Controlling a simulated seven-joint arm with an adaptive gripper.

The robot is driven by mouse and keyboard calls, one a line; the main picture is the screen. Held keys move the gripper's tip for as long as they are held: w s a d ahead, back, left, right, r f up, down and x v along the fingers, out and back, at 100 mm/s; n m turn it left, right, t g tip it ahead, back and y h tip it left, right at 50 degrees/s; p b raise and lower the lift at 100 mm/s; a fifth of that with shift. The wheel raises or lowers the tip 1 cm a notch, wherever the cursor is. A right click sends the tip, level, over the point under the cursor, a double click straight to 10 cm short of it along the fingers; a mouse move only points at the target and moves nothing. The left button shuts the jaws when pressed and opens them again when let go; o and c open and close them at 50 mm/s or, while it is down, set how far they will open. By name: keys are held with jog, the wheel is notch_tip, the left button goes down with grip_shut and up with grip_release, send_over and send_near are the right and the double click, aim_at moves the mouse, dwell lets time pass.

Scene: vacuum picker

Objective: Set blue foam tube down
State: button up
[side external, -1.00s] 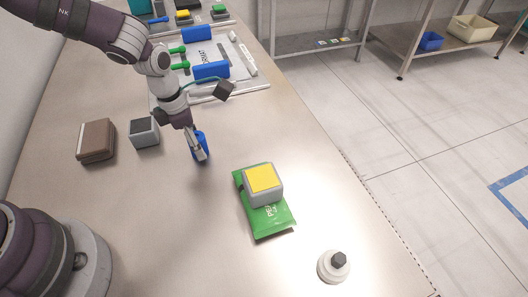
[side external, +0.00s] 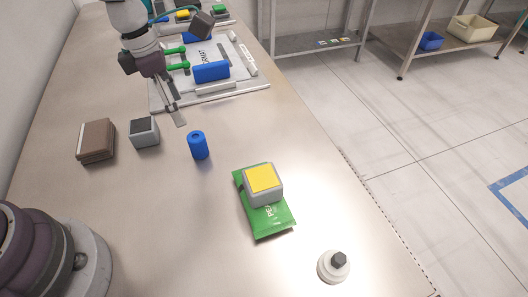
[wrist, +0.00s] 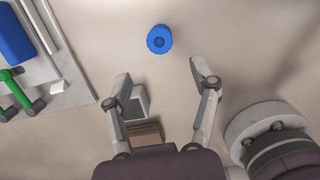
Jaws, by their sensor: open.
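The blue foam tube (side external: 198,146) stands upright on the metal table, with its round top and centre hole showing. In the wrist view the tube (wrist: 159,39) lies beyond my fingertips, centred between them and apart from both. My gripper (side external: 176,114) is open and empty, up and behind the tube in the side view. In the wrist view the two fingers of my gripper (wrist: 160,72) are spread wide with nothing between them.
A grey box (side external: 144,132) and a brown box (side external: 96,141) stand left of the tube. A green packet (side external: 269,222) under a yellow-topped grey block (side external: 263,182) lies to the right. A white board (side external: 240,75) with blue and green parts is behind. A white round piece (side external: 333,267) sits in front.

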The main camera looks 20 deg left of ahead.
jog(key=s+a+r+m+t, duration=0.1)
jog(key=s+r+m, duration=0.2)
jog(key=m, duration=0.6)
jog(key=s+a+r+m+t, duration=0.2)
jog(key=s+m, duration=0.3)
jog(key=m, duration=0.4)
jog(key=s+a+r+m+t+y, duration=0.1)
jog(key=s+r+m, duration=0.3)
jog(key=m, duration=0.5)
jog(key=shift+s+a+r, duration=0.3)
jog(key=shift+a+r, duration=0.15)
jog(key=shift+r, duration=0.1)
